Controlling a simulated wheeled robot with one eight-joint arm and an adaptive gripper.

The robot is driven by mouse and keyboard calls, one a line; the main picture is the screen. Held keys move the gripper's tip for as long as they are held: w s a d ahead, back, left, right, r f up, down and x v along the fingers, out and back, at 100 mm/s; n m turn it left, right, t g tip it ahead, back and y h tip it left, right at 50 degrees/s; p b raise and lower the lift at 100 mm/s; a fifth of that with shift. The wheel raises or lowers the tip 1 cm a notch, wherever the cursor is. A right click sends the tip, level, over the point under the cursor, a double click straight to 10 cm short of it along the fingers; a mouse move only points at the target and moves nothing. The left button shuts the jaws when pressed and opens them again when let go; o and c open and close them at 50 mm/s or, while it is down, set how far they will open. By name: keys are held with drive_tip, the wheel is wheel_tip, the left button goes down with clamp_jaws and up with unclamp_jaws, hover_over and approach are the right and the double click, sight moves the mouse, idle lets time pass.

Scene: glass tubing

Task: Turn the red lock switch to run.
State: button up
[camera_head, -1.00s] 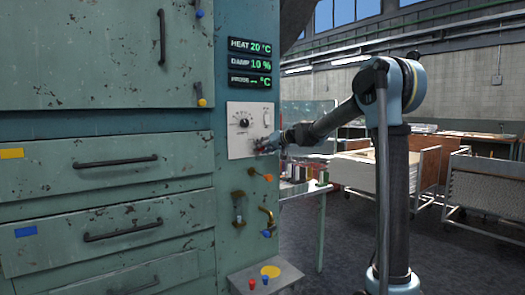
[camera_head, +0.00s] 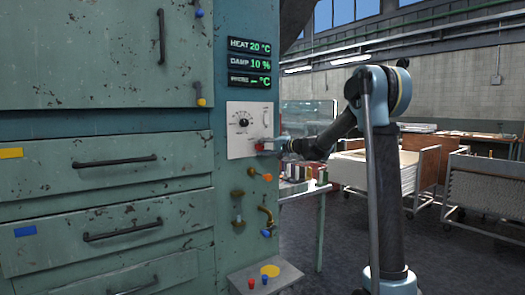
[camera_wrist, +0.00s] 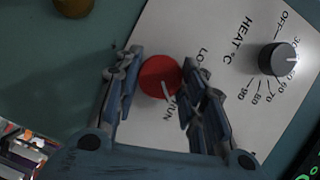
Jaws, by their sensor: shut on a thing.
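The red lock switch (camera_wrist: 158,76) is a round red knob on a pale control plate, between the two fingers of my gripper (camera_wrist: 163,84) in the wrist view. My gripper is shut on it. A white pointer line on the knob runs toward its lower right rim, beside the partly hidden letters of RUN (camera_wrist: 177,110). The LOCK lettering (camera_wrist: 203,57) is partly covered by the right finger. In the head view, the red switch (camera_head: 260,147) shows at the plate's lower right, with my gripper (camera_head: 272,146) reaching it from the right.
A black heat dial (camera_wrist: 278,59) sits on the same plate, close to the right finger. In the head view, valves with orange and blue ends (camera_head: 267,177) stick out below the plate. A small ledge with buttons (camera_head: 265,279) lies lower. A table (camera_head: 305,190) stands behind the arm.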

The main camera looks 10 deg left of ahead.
drive_tip(key=shift+w+d+f+m, duration=0.1)
drive_tip(key=shift+w+d+m, duration=0.1)
drive_tip(key=shift+m, duration=0.2)
drive_tip(key=shift+s, duration=0.1)
drive_tip(key=o, duration=1.1)
drive_tip(key=shift+c, duration=0.2)
drive_tip(key=shift+a, duration=0.1)
drive_tip(key=f+v, duration=0.1)
drive_tip(key=v, duration=1.1)
drive_tip(key=shift+r, duration=0.25)
